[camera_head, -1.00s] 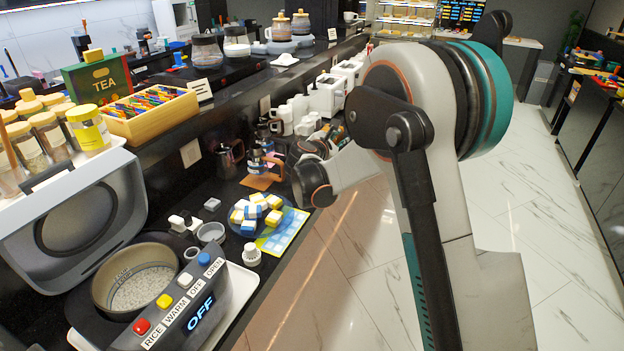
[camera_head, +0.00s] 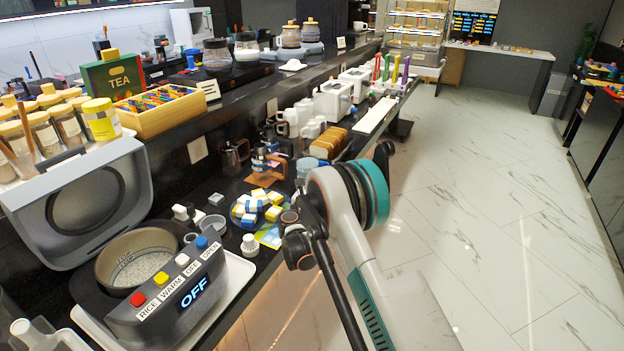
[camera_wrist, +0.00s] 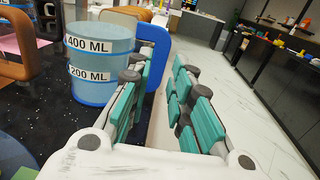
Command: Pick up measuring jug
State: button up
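The measuring jug (camera_wrist: 100,62) stands upright on the dark counter in the wrist view. It is a bluish see-through cylinder with a blue base, a blue handle and "400 ML" and "200 ML" labels. In the head view the jug (camera_head: 305,167) is small and partly covered by my arm. My gripper (camera_wrist: 160,76) is open, its two teal-padded fingers apart with nothing held. The left finger overlaps the handle's lower part in the picture, and the handle lies ahead of the gap. I cannot tell whether they touch. My arm hides the fingers in the head view.
Orange-brown rack pieces (camera_head: 328,143) stand close behind the jug. A plate of yellow, white and blue blocks (camera_head: 256,208) and a rice cooker (camera_head: 165,290) are nearer on the counter. The tiled floor (camera_head: 480,200) right of the counter edge is clear.

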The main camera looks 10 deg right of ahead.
notch_tip(320, 180, down, 2)
jog(key=shift+f+b, duration=0.15)
jog(key=shift+b, duration=0.15)
jog(key=shift+b+x, duration=0.3)
jog(key=shift+x, duration=0.65)
jog(key=shift+b+x, duration=0.95)
jog(key=shift+x, duration=1.9)
grip_shut()
